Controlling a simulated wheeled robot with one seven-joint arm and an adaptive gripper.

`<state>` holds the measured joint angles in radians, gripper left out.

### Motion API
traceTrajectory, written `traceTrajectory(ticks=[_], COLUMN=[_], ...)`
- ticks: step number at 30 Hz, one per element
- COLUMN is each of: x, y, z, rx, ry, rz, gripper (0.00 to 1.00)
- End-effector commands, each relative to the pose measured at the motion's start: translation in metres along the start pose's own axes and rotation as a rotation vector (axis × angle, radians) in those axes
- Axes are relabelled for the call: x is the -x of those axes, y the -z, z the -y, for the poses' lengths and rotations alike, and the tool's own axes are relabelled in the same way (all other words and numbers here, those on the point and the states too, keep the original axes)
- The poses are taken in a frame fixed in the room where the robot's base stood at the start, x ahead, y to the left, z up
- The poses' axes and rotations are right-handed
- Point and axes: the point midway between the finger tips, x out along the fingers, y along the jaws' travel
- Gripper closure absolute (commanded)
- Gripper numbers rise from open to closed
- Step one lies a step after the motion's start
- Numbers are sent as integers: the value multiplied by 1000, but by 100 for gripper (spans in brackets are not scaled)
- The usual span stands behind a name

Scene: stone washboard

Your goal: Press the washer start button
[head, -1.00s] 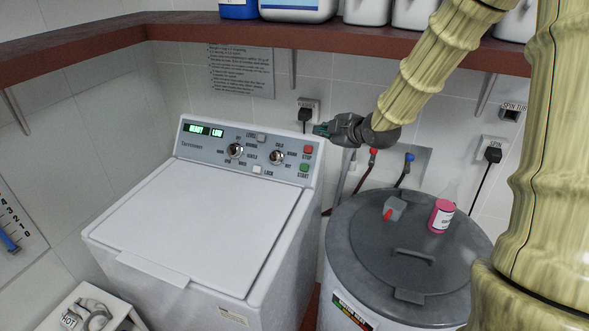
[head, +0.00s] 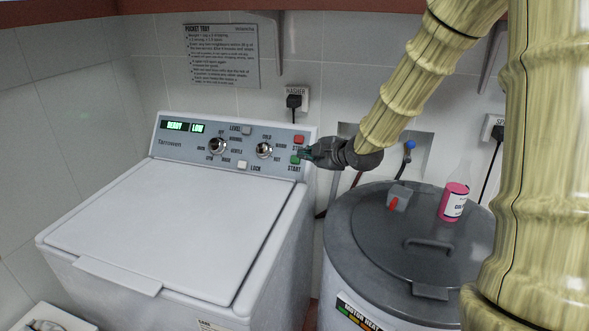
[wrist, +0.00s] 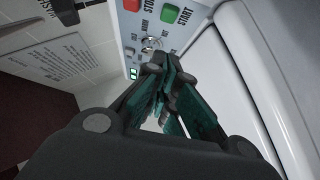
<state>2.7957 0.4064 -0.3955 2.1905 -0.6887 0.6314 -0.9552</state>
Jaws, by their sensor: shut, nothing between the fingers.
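The white washer (head: 165,225) has its lid down and a grey control panel (head: 228,147) along its back. The display (head: 184,127) reads READY and LOW. The green START button (head: 295,160) is at the panel's right end, below the red STOP button (head: 299,140). In the wrist view the green button (wrist: 170,14) and red button (wrist: 131,5) lie near the top edge, beyond the fingertips. My gripper (head: 308,153) is shut and empty, at the panel's right edge close to the START button. I cannot tell whether it touches the panel.
A grey-lidded spin tub (head: 350,235) stands right of the washer, carrying a pink bottle (head: 454,202) and a small grey box with a red part (head: 398,197). The LOCK button (head: 242,165) and knobs (head: 264,150) sit left of START. A plug (head: 294,101) is on the wall behind.

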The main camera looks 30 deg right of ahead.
Motion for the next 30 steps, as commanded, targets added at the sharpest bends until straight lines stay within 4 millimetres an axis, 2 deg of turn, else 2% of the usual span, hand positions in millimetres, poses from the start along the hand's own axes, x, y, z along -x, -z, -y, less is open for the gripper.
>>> traceTrajectory(ticks=[17,30], x=[-7,-56], y=[-1,-2], z=[2,2], rx=[0,-1], ry=[1,1], rz=[0,1], gripper=[100,100])
